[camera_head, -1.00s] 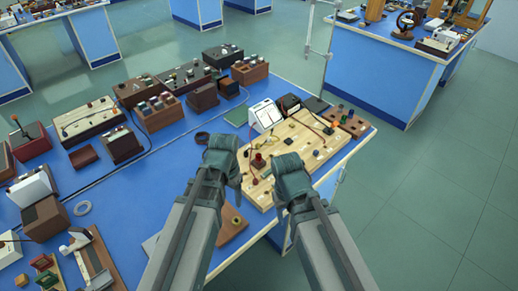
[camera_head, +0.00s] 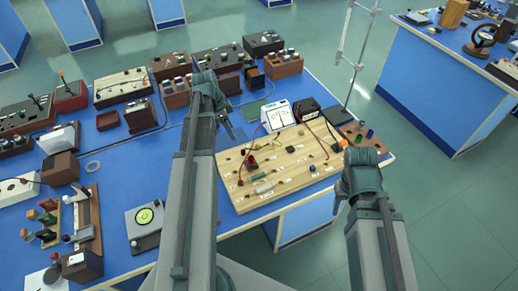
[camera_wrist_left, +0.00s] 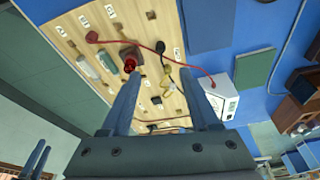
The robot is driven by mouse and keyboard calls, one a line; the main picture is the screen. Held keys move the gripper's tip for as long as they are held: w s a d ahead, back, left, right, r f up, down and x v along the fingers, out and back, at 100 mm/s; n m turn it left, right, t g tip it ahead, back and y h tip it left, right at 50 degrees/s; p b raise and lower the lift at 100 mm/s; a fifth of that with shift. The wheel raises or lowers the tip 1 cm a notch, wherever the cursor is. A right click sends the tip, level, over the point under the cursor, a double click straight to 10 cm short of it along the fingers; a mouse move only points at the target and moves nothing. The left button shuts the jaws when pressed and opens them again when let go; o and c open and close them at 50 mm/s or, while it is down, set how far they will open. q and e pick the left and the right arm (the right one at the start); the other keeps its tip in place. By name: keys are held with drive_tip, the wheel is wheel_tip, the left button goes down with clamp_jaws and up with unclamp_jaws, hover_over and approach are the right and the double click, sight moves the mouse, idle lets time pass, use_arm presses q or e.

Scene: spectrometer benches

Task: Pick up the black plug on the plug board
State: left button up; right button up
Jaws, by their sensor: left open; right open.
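The plug board (camera_head: 285,185) is a tan wooden panel on the blue bench, with small plugs and parts on it. In the left wrist view a black plug (camera_wrist_left: 160,47) with a dark lead stands on the board (camera_wrist_left: 60,48), beside a red-topped block (camera_wrist_left: 130,62). In the head view that plug is too small to make out clearly. My left gripper (camera_head: 222,108) is open and empty, left of the board's far end; its parted fingers show in the wrist view (camera_wrist_left: 158,80), below the plug. My right gripper (camera_head: 355,178) is open beside the board's right edge.
A white meter (camera_head: 277,115) and a black box (camera_head: 307,109) stand behind the board. A brown block (camera_head: 353,137) with coloured plugs is at the bench corner. Instrument boxes line the left and back. A red lead (camera_wrist_left: 140,42) crosses the board.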

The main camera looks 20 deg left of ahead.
sight(242, 151)
use_arm(q)
drive_tip(key=b+x, duration=1.3)
drive_tip(key=shift+w+f, duration=0.15)
drive_tip(key=shift+f, duration=0.2)
drive_tip(key=shift+d+r, duration=0.1)
drive_tip(key=shift+c, duration=0.2)
clamp_jaws()
